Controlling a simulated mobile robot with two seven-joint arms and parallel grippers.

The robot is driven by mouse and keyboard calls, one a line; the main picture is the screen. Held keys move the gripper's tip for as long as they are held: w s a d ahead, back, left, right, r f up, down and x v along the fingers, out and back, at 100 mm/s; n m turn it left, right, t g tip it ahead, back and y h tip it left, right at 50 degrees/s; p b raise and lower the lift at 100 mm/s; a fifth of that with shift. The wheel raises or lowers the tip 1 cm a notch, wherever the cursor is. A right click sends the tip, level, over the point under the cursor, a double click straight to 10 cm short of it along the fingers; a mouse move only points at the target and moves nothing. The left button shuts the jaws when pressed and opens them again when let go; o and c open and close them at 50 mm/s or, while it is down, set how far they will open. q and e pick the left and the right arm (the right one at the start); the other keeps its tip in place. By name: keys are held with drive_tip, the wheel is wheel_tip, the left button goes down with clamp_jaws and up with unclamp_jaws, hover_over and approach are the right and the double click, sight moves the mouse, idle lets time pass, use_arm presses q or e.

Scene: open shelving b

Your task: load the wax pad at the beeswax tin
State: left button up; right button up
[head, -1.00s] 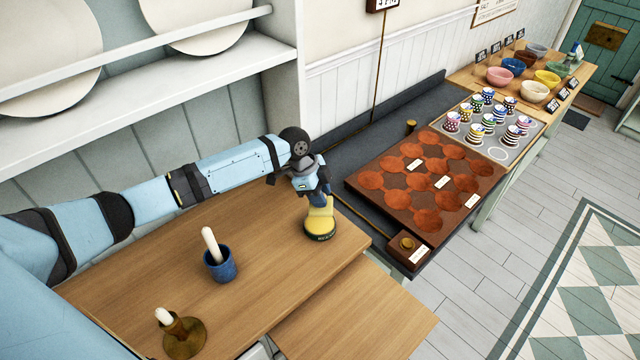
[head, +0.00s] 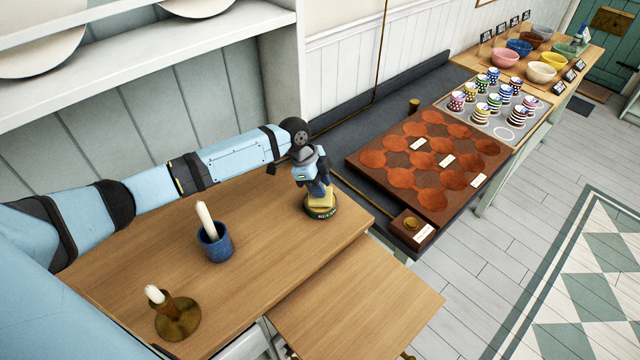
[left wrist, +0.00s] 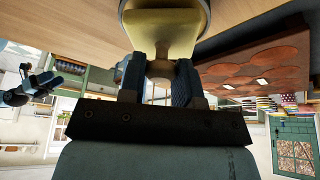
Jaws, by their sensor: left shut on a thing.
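My left gripper (head: 318,189) is shut on the handle of the yellow wax pad (head: 321,199). The pad sits low at the top of the round, dark beeswax tin (head: 321,213), which stands near the right end of the wooden table. They look to be touching, but I cannot tell how firmly. In the left wrist view the pad (left wrist: 162,32) shows large between and beyond the two fingers (left wrist: 158,82). Its underside is hidden. A dark blue and black gripper, apparently my right one (left wrist: 68,68), shows small at the left edge there; its jaws are unclear.
A blue cup (head: 216,247) with a white stick and a brass candle holder (head: 178,318) stand left on the wooden table (head: 270,225). A dark board with red discs (head: 430,165) lies to the right, with a small box (head: 412,226) in front. The table's middle is clear.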

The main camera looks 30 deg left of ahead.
idle(0.6)
use_arm(q)
drive_tip(key=shift+f, duration=0.15)
drive_tip(key=shift+f, duration=0.25)
idle(0.8)
drive_tip(key=shift+f, duration=0.1)
idle(0.8)
wheel_tip(320, 180, up, 7)
drive_tip(key=p, duration=0.6)
idle(0.4)
